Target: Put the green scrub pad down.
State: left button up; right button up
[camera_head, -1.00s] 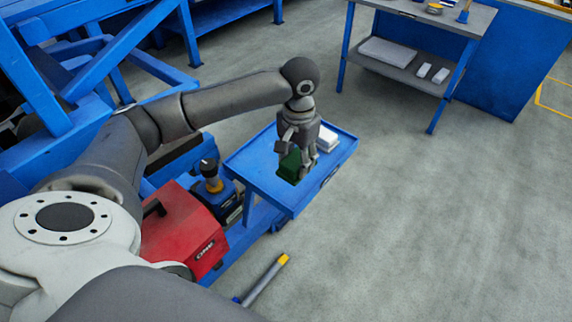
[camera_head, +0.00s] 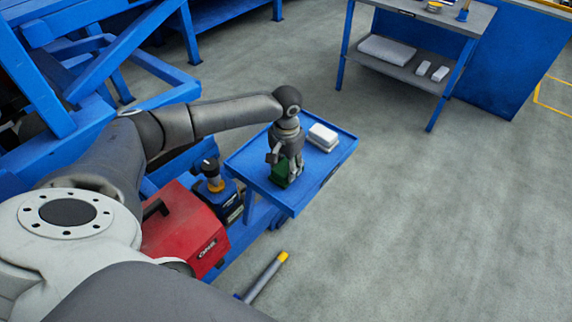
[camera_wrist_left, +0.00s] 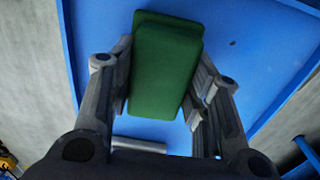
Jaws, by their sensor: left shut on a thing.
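The green scrub pad (camera_head: 281,172) is between the fingers of my left gripper (camera_head: 284,168), over the blue tray top of a cart (camera_head: 262,190). In the left wrist view the green pad (camera_wrist_left: 165,70) lies between both fingers of my left gripper (camera_wrist_left: 160,85), which is shut on it. The blue tray surface (camera_wrist_left: 255,50) shows behind the pad. I cannot tell whether the pad touches the tray. My right gripper is not in view.
A white block (camera_head: 322,136) sits on the tray beside the gripper. A red toolbox (camera_head: 183,228) and a blue tool with a yellow collar (camera_head: 218,190) stand to the left, lower down. A grey tube with a yellow end (camera_head: 266,275) lies below. A workbench (camera_head: 440,20) stands at the back.

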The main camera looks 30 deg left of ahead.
aim_at(286, 165)
pick_arm(q)
jog(key=o, duration=1.1)
jog(key=shift+f, duration=0.1)
jog(key=shift+o, duration=0.2)
notch_tip(286, 165, up, 12)
jog(key=b, duration=0.1)
